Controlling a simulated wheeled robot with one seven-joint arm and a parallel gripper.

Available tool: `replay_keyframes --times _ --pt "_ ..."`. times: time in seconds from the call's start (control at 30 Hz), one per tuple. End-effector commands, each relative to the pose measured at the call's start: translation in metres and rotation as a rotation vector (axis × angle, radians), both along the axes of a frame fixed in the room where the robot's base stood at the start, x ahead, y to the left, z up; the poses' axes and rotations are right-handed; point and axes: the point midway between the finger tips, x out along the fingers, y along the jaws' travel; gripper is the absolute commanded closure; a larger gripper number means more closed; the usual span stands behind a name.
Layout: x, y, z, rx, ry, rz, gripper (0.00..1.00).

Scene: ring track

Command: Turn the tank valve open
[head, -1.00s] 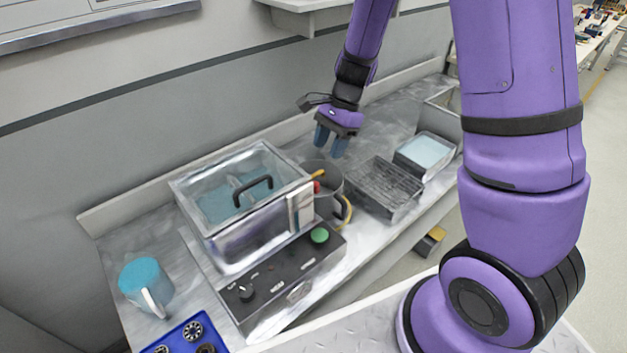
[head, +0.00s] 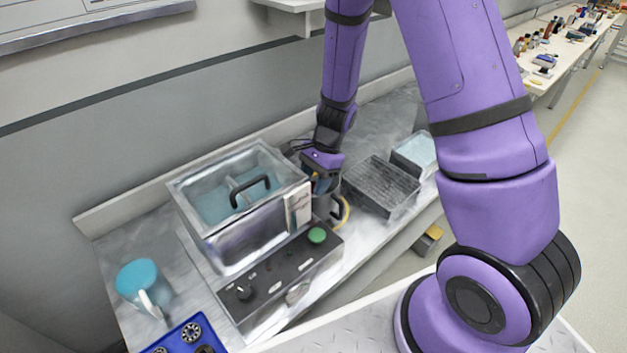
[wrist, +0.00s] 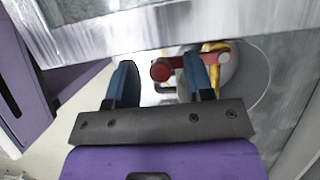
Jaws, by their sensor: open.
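The metal tank (head: 235,235) with its clear lid and black handle stands on the bench, and its wall (wrist: 190,28) crosses the top of the wrist view. The tank valve's red lever (wrist: 177,69), with a round dark-red end, shows in the wrist view below that wall. Yellow parts (wrist: 216,47) sit beside it. Contact cannot be told. In the head view my gripper (head: 322,185) is at the tank's right end and hides the valve.
A control box (head: 280,275) with a green button lies in front.

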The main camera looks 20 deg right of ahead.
Motion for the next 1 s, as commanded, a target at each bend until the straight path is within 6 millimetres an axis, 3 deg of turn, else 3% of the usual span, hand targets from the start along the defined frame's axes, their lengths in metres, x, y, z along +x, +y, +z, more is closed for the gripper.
replay_keyframes --times 0.07,0.27,0.3,0.67,1.0 --pt "0.000 0.000 0.000 0.000 0.000 0.000 0.52" --pt "0.000 0.000 0.000 0.000 0.000 0.000 0.98" --pt "0.000 0.000 0.000 0.000 0.000 0.000 1.00" --pt "0.001 -0.003 0.000 0.000 0.000 0.038 1.00" --pt "0.009 -0.015 0.000 0.000 -0.001 0.261 1.00"
